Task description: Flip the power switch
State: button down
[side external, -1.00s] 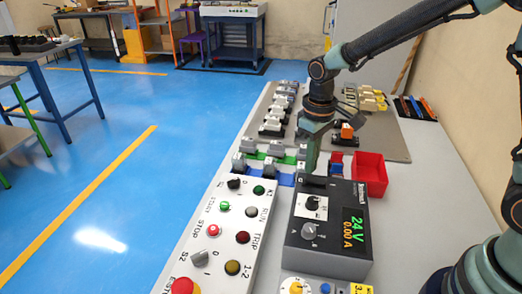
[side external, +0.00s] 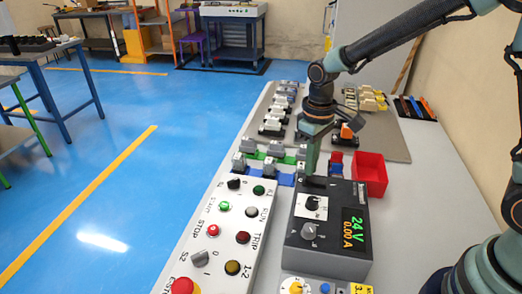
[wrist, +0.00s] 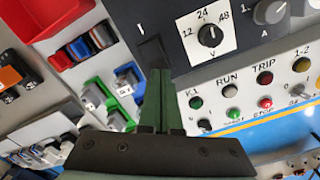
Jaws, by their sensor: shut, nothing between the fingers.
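The dark grey power supply (side external: 340,240) stands on the bench with its green and amber display lit, reading 24 V and 0.00 A. Its black power switch (side external: 315,182) is at the far left of the top face, beside an "I" mark. In the wrist view the switch (wrist: 151,48) lies just past my fingertips, partly hidden by them. My gripper (side external: 311,172) is shut and empty, pointing down at the switch. The green fingers (wrist: 158,75) are together in the wrist view. I cannot tell whether the tips touch the switch or which way it is tilted.
A control panel (side external: 225,235) with buttons and knobs lies left of the supply. A red bin (side external: 371,173) is close on the right. Rail-mounted parts (side external: 272,158) stand just behind. A voltage knob (side external: 312,203) and a lower knob (side external: 309,231) rise from the supply's face.

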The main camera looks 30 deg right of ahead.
aim_at(311, 178)
jog(key=shift+f, duration=0.7)
dwell(0.3)
jog(key=shift+r, duration=3.55)
jog(key=s+d+r+m+t, duration=0.3)
jog(key=s+d+r+t, duration=0.2)
jog(key=s, duration=0.6)
jog(key=shift+d+r+t, duration=0.3)
jog(key=shift+d+r, duration=0.7)
jog(key=shift+r, duration=0.6)
